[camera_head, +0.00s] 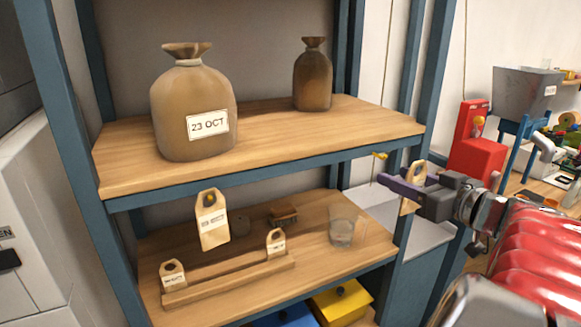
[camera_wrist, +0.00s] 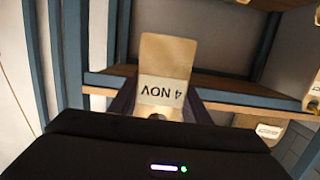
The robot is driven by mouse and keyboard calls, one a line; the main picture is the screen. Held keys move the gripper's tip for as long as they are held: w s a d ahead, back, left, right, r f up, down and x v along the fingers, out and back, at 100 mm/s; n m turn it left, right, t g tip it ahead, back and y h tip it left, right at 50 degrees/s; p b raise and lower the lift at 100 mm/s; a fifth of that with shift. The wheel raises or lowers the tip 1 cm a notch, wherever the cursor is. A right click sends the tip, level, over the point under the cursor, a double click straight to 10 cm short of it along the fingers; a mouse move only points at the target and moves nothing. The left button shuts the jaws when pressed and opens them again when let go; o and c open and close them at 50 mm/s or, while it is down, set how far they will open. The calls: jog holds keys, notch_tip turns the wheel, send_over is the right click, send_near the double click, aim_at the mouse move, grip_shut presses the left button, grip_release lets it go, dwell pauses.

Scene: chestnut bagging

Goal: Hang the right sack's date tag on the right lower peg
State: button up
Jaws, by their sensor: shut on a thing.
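My gripper (camera_head: 402,186) is at the right of the head view, beside the shelf's right post. It is shut on a wooden date tag (camera_head: 415,172), seen nearly edge-on. In the wrist view the tag (camera_wrist: 167,52) stands out from between the fingers and reads "4 NOV" upside down. The right sack (camera_head: 313,82), small and dark brown, stands on the upper board. A yellow peg (camera_head: 380,155) sticks out at that board's front edge, toward the right, with nothing hanging on it. The tag and gripper are apart from it, to its right and slightly lower.
A larger sack (camera_head: 193,110) labelled "23 OCT" stands left on the upper board (camera_head: 270,143). Another tag (camera_head: 212,222) hangs below that board's left front. The lower board holds a wooden rack (camera_head: 230,278), a brush (camera_head: 284,214) and a glass (camera_head: 342,228). The blue right post (camera_head: 432,75) is close to my gripper.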

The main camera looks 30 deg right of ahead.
jog(key=shift+s+d, duration=0.1)
jog(key=shift+s, duration=0.1)
jog(key=shift+w, duration=0.1)
jog(key=shift+w, duration=0.25)
jog(key=w, duration=0.7)
jog(key=shift+a+f, duration=0.2)
jog(key=shift+f, duration=0.1)
dwell(0.7)
jog(key=shift+w, duration=0.1)
dwell(0.6)
